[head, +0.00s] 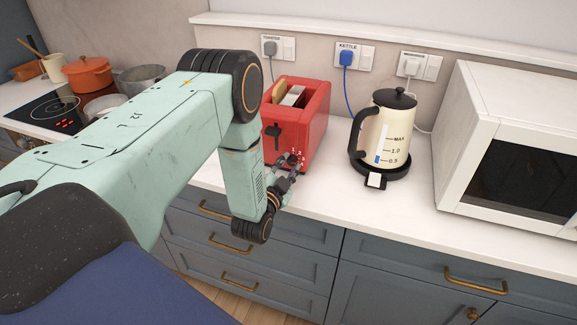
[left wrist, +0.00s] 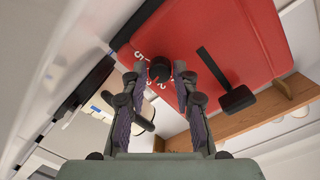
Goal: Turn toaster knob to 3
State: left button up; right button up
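The red toaster (head: 318,125) stands on the counter, two slices showing in its top; it also fills the upper part of the left wrist view (left wrist: 230,35). Its black knob (left wrist: 160,69) has white digits around it, with a 5 and a 2 legible; the pointer mark cannot be made out. My left gripper (head: 291,166) is at the toaster's front, low on the right. In the left wrist view its fingertips (left wrist: 160,72) stand on both sides of the knob, with slight gaps showing. The toaster's black lever (left wrist: 236,99) is clear of the fingers. My right gripper is not in view.
A cream kettle (head: 390,132) on its black base stands right of the toaster, and a white microwave (head: 457,140) beyond it. Labelled sockets with plugs (head: 346,58) line the wall. A hob (head: 50,110) and pots are at the left. The counter front before the kettle is clear.

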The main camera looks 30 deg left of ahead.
pick_arm(q)
jog(key=o, duration=0.3)
jog(key=shift+s+d, duration=0.1)
jog(key=v, duration=1.1)
jog(key=shift+s, duration=0.35)
jog(key=shift+r, duration=0.15)
